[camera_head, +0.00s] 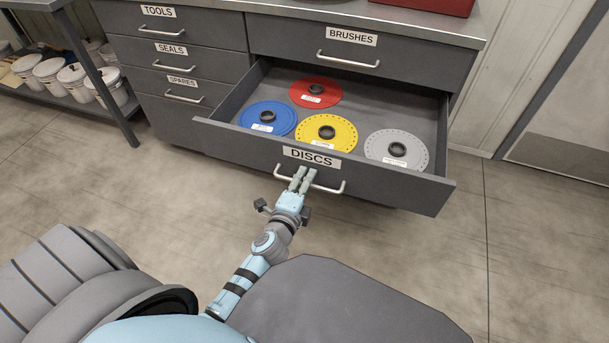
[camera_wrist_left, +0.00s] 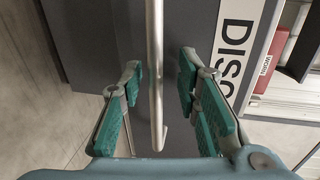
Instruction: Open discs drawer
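The discs drawer (camera_head: 238,143), labelled DISCS, is pulled well out of the dark cabinet. Inside lie a red disc (camera_head: 328,98), a blue disc (camera_head: 257,127), a yellow disc (camera_head: 345,137) and a grey disc (camera_head: 412,157). Its silver bar handle (camera_head: 333,190) is on the drawer front below the label. My left gripper (camera_head: 304,173) is at the handle. In the left wrist view the handle (camera_wrist_left: 154,40) runs between the two green-padded fingers, with a gap on each side, so the gripper is open around it. My right gripper is not in view.
The brushes drawer (camera_head: 409,62) above and the tools drawer (camera_head: 205,28), seals drawer and spares drawer at left are shut. A shelf with white buckets (camera_head: 48,71) stands at far left. The floor (camera_head: 520,250) in front is clear.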

